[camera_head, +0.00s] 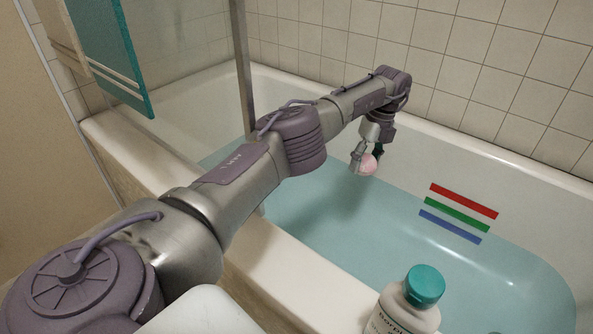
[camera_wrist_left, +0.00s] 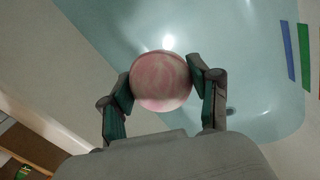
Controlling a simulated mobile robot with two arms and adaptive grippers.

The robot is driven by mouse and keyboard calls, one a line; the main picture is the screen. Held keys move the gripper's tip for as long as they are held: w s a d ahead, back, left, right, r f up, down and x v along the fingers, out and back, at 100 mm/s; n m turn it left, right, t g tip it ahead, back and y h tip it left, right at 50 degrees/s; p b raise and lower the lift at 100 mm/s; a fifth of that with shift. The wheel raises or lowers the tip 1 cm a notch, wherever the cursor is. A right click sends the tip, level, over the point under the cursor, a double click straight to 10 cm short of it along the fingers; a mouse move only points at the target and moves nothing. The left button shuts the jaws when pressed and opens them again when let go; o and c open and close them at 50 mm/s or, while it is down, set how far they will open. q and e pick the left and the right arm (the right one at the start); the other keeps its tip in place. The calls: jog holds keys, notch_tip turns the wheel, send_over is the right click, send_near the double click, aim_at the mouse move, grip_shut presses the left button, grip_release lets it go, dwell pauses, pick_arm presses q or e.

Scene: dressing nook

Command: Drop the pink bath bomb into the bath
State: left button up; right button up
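The pink bath bomb (camera_head: 368,164) is a pink and white marbled ball. It also shows in the left wrist view (camera_wrist_left: 161,80), between the two fingers of my left gripper (camera_head: 367,158). Those fingers touch it on both sides and hold it in the air over the bath. The bath (camera_head: 290,250) is a white tub with pale blue-green water in it. The ball and gripper are above the water in the head view, towards the far side of the tub. My right gripper is in neither view.
A white bottle with a teal cap (camera_head: 425,285) stands at the near rim. A glass screen with a metal post (camera_head: 243,65) rises on the left, close to my left arm. A teal towel (camera_head: 112,55) hangs there. Red, green and blue stripes (camera_head: 457,214) mark the tub.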

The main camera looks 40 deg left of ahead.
pick_arm(q)
jog(key=o, duration=0.4)
jog(key=shift+o, duration=0.2)
notch_tip(320, 180, up, 10)
jog(key=shift+r, duration=0.1)
dwell(0.5)
